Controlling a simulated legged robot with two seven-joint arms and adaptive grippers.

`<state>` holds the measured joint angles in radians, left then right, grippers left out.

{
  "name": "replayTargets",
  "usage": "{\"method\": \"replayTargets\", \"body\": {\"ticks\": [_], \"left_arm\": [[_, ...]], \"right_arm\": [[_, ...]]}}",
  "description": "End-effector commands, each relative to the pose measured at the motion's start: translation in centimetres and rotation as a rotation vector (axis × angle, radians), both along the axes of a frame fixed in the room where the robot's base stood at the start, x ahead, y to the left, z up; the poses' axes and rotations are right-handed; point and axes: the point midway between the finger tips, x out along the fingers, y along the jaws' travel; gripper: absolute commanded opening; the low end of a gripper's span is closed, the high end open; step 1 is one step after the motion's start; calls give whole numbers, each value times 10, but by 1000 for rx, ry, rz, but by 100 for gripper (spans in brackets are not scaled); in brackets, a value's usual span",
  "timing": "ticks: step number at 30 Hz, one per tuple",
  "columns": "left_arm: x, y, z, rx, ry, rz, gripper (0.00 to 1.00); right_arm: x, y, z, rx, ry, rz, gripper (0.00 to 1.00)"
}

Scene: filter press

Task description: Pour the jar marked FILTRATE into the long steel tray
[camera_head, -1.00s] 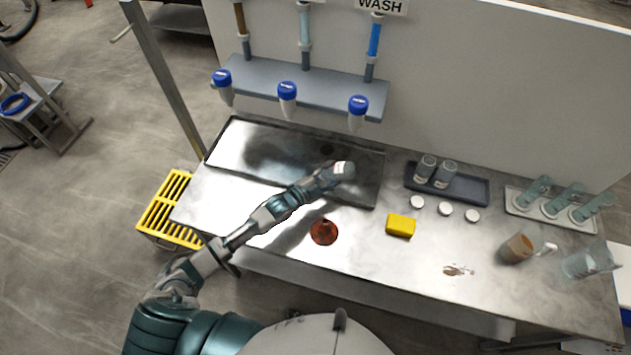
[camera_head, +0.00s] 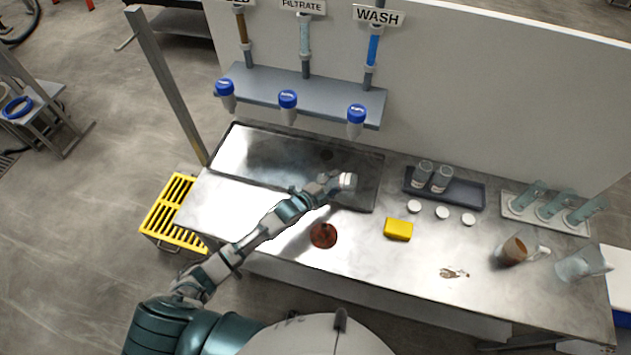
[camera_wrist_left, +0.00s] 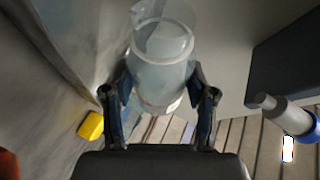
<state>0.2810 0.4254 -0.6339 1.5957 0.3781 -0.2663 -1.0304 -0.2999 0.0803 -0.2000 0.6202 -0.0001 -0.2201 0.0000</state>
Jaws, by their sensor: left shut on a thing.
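My left gripper (camera_head: 338,185) is shut on a small, pale glass jar (camera_head: 348,181), over the right part of the long steel tray (camera_head: 215,150). In the left wrist view the jar (camera_wrist_left: 163,75) sits between both fingers of the gripper (camera_wrist_left: 160,98); it looks clear at one end and cloudy lower down. The jar looks tilted in the head view. Its label is not readable, and I cannot tell whether liquid is leaving it. The tray shows bright reflections and a dark drain-like spot. My right gripper is not in view.
Two jars (camera_head: 432,176) stand in a dark tray (camera_head: 470,192), with three white lids (camera_head: 441,212) in front. A yellow sponge (camera_head: 398,229), a reddish disc (camera_head: 323,235) and a brown-filled beaker (camera_head: 514,250) are on the bench. Blue-topped taps (camera_head: 288,100) overhang the tray.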

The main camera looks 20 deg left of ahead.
Motion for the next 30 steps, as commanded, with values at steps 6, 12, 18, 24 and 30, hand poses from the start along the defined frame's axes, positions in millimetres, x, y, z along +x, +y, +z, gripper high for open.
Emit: {"method": "replayTargets", "body": {"ticks": [6, 12, 18, 24, 30], "left_arm": [[-1, -9, 7, 299, -9, 5, 12], [-1, -20, -1, 562, -22, 2, 12], [0, -21, 8, 757, -36, 1, 12], [1, -18, 13, 1033, -58, 0, 12], [0, -33, 15, 1400, -78, -5, 12]], "right_arm": [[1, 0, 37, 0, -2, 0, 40], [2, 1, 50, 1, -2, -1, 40], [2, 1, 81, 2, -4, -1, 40], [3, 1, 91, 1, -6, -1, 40], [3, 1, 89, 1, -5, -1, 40]]}}
